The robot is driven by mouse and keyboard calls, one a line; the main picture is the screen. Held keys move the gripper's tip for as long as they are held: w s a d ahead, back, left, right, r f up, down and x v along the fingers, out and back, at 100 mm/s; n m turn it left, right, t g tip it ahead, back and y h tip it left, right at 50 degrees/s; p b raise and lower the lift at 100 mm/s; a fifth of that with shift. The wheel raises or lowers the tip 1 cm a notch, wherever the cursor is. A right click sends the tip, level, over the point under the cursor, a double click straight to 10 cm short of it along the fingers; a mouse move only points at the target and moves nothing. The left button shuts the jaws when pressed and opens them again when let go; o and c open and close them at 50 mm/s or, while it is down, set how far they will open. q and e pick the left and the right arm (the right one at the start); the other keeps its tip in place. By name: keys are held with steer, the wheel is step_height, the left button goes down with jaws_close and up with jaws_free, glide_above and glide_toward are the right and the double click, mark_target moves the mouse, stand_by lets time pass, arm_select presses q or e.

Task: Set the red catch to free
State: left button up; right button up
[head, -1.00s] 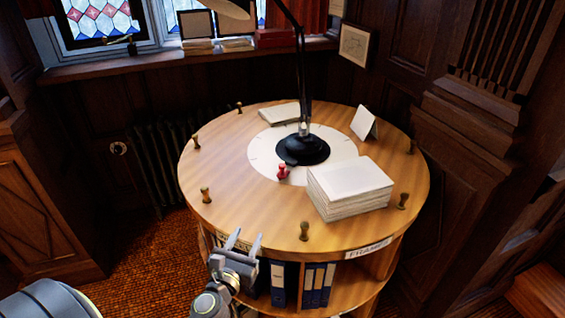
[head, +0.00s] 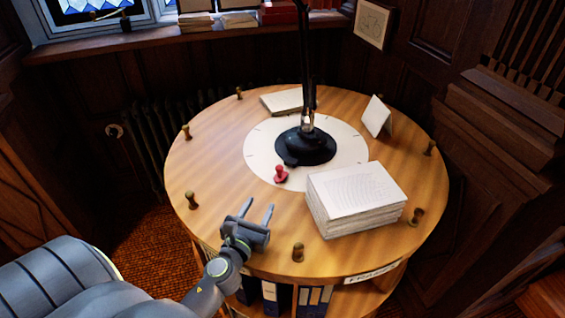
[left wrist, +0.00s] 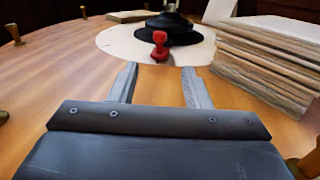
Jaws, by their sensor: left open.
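The red catch (head: 281,174) is a small red knob on the front edge of the white dial plate (head: 345,166), at the foot of the black lamp base (head: 305,147). In the left wrist view the red catch (left wrist: 160,46) stands straight ahead, beyond and between my fingertips. My left gripper (head: 257,208) is open and empty over the front of the round wooden table, short of the catch and not touching it. Its two fingers also show in the left wrist view (left wrist: 158,78). My right gripper is in neither view.
A thick paper stack (head: 340,218) stands close to the right of the catch. Several brass pegs line the rim, one (head: 298,252) near my gripper. The tabletop left of the catch is clear.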

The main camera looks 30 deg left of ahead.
mark_target(278, 170)
arm_select(q)
steer(key=shift+w+a+r, duration=0.1)
steer(key=shift+w+r, duration=0.1)
steer(key=shift+w, duration=0.25)
steer(key=x, duration=1.5)
steer(key=shift+w+a+f, duration=0.15)
steer(key=shift+w, duration=0.1)
jaws_close()
